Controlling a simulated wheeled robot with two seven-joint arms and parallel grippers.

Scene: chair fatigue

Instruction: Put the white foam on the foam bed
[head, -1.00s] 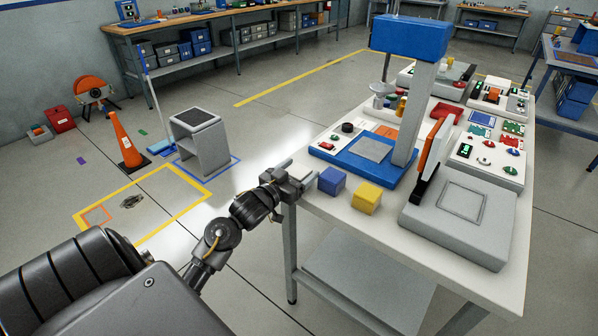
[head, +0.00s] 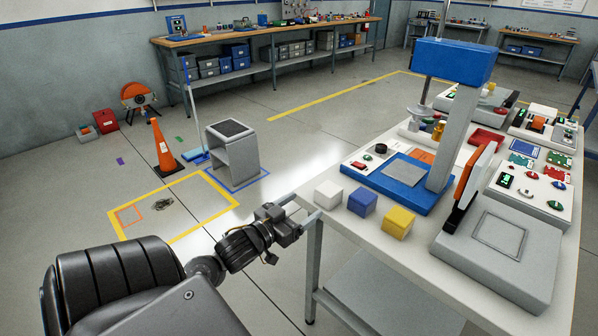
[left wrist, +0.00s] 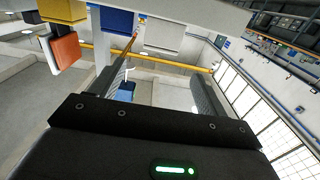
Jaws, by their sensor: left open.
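The white foam (head: 328,194) is a small cube at the left edge of the white table, beside a blue cube (head: 362,204). It also shows in the left wrist view (left wrist: 163,36), beyond and between the fingers. My left gripper (head: 307,206) is open and empty, just short of the white cube at the table edge, apart from it. I cannot tell for sure which surface is the foam bed; a grey block with a square outline (head: 535,262) lies at the table's right, and a grey plate (head: 409,172) lies on a blue base. My right gripper is not in view.
A yellow cube (head: 398,222) stands right of the blue one. A grey post with a blue head (head: 455,60) rises behind the cubes. A grey stool (head: 235,155) and orange cone (head: 163,150) are on the floor.

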